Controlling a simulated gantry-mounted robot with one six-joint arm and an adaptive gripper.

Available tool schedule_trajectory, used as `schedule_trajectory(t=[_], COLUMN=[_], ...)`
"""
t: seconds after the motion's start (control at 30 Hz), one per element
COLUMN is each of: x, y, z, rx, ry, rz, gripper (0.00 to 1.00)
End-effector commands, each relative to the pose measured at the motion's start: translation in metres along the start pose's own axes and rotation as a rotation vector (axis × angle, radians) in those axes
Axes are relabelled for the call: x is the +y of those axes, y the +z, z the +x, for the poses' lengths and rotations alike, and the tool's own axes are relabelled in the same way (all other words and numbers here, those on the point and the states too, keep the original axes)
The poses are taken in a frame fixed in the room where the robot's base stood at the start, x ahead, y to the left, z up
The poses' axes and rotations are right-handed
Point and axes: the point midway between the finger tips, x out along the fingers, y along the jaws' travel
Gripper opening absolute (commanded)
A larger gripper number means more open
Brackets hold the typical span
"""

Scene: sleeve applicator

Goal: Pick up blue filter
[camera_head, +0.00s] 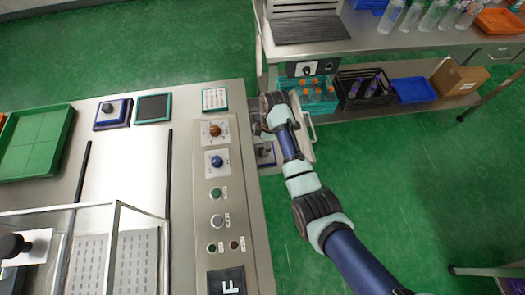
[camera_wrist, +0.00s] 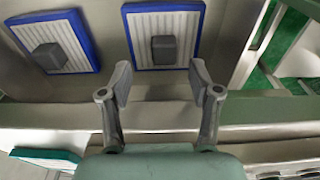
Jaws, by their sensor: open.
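Two blue filters, each with a blue frame, a pale ribbed face and a grey block-shaped knob, show in the wrist view: one (camera_wrist: 184,28) at top centre and one (camera_wrist: 76,52) at top left. My gripper (camera_wrist: 160,84) is open and empty. Its fingertips are spread below the centre filter's knob in the picture; the knob is not between them. In the head view my gripper is at the panel's right edge, mostly hidden by my wrist. A small part of a blue filter (camera_head: 265,153) shows below it.
The control panel (camera_head: 236,190) with buttons lies left of my arm. A blue-framed piece with a dark knob (camera_head: 112,113) and a green tray (camera_head: 35,143) are on the left worktop. A bench with bottles (camera_head: 411,14) stands at upper right, bins below.

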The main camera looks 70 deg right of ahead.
Motion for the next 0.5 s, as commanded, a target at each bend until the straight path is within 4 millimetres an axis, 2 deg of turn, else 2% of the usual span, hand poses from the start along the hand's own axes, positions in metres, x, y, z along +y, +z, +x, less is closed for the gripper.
schedule_trajectory(t=[0.03, 0.2, 0.43, 0.47, 0.5], x=[-0.003, -0.005, -0.005, -0.005, -0.005], y=[0.000, -0.001, -0.001, -0.001, -0.001], z=[0.013, 0.043, 0.045, 0.045, 0.045], rx=[-0.001, -0.001, 0.000, 0.000, 0.000], ry=[-0.004, -0.004, -0.001, -0.001, -0.001], rz=[0.000, -0.001, 0.000, 0.000, 0.000], gripper=[0.62, 0.62, 0.62, 0.61, 0.54])
